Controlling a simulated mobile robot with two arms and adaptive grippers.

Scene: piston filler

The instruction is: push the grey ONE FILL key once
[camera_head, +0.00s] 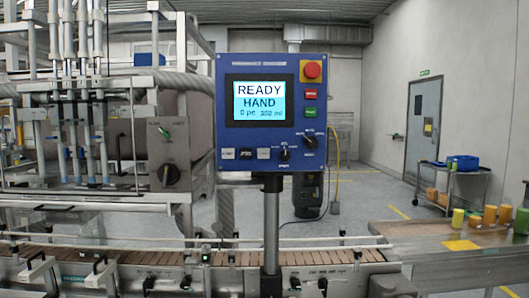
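The blue control panel (271,64) stands upright on a grey post in the middle of the view. Its lit display (259,101) reads READY, HAND, 0 pc and what looks like 250 ml. Below the display is a row of small keys: a light grey key (228,153) at the left, a dark key (245,153) in the middle and another grey key (263,153) at the right. Their labels are too small to read, so I cannot tell which is ONE FILL. Neither of my grippers is clearly in view.
The panel also carries a red emergency knob (312,70), a red button (311,95), a green button (310,112) and black rotary switches (284,155). A conveyor (160,257) runs below. A grey box with a knob (168,155) is at left. Coloured containers (490,215) stand at right.

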